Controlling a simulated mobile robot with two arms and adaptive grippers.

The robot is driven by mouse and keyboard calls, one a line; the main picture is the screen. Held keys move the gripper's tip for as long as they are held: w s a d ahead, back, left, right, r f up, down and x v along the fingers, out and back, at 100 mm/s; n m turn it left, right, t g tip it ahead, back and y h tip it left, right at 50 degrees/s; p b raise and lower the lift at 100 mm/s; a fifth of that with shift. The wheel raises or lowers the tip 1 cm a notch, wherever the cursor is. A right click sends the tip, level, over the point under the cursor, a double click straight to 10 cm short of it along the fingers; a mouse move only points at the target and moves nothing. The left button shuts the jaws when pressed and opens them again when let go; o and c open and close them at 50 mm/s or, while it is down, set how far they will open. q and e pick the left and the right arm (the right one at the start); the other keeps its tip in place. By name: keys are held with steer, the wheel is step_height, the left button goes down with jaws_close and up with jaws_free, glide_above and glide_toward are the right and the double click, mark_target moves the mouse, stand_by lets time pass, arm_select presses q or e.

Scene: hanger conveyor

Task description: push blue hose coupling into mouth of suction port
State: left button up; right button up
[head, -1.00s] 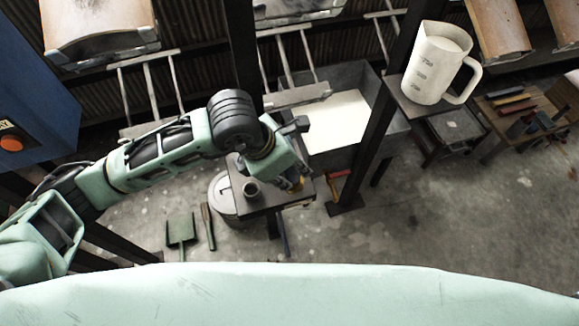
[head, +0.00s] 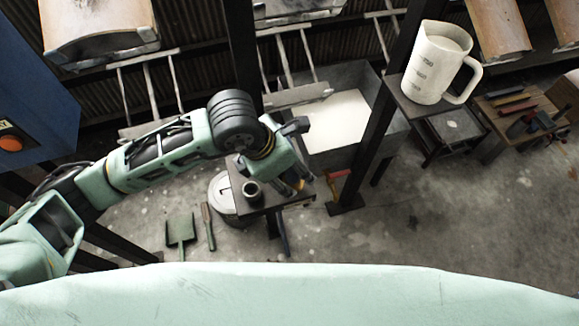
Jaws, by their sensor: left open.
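A short grey cylinder with a dark round mouth (head: 252,191), which looks like the suction port, stands upright on a small dark table. My left gripper (head: 295,189) is just right of it, over the table's right part, with its fingers pointing down and apart. The gripper is open, and I see nothing between its fingers. I cannot make out a blue hose coupling; my gripper and wrist hide part of the tabletop. My right gripper is not in view.
The small dark table (head: 238,178) has a round grey lidded can (head: 222,197) beside it. A dark post (head: 372,135) stands to the right. A white jug (head: 436,65) sits on a stand. The floor at right is largely clear.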

arm_select(q)
steer(key=v, duration=1.2)
steer(key=shift+s, duration=0.1)
